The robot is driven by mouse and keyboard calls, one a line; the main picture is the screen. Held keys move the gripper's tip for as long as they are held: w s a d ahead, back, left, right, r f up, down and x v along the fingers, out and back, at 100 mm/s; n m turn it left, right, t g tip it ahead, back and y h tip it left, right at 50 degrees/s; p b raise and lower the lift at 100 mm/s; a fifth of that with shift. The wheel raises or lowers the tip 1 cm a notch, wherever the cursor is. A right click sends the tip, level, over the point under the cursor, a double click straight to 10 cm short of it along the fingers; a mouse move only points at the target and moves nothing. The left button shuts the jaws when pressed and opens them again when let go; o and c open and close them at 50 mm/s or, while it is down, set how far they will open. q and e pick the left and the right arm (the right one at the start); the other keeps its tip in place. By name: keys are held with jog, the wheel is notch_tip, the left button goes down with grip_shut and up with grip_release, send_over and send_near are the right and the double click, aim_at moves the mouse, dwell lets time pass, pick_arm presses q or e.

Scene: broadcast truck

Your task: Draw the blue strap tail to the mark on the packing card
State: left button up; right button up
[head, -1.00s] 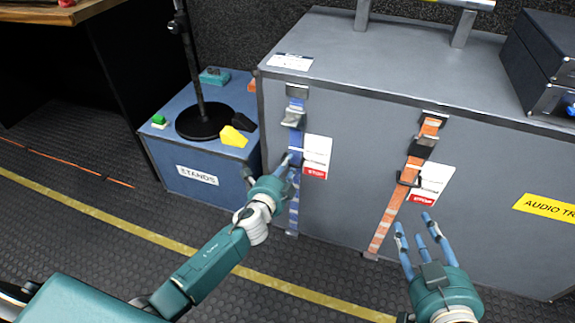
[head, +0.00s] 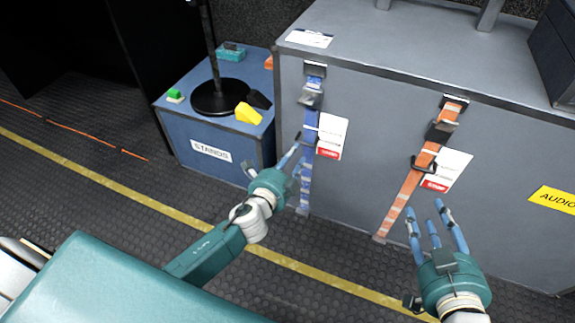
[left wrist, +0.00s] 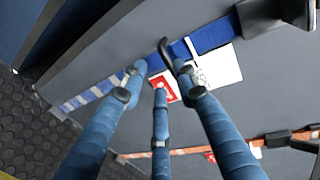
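The blue strap (head: 306,180) hangs down the front of the grey case. Its packing card (head: 332,132), white with a red STOP band, is beside it on the right. In the left wrist view the blue strap (left wrist: 212,36) runs diagonally, with a dark loop (left wrist: 165,50) on it and the card (left wrist: 222,66) alongside. My left gripper (head: 296,158) is at the strap's left side, just below the loop. Its fingers (left wrist: 158,80) are spread, with the loop near their tips; contact is unclear. My right gripper (head: 434,222) is open and empty, below the orange strap's card.
An orange strap (head: 408,190) with its own card (head: 452,166) is on the same grey case (head: 365,105). A blue STANDS box (head: 178,133) with a black stand base (head: 219,97) and small items is at left. The ribbed floor in front is clear.

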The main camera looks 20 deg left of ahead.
pick_arm(q)
jog(key=v, duration=0.5)
jog(key=shift+s, duration=0.1)
dwell(0.3)
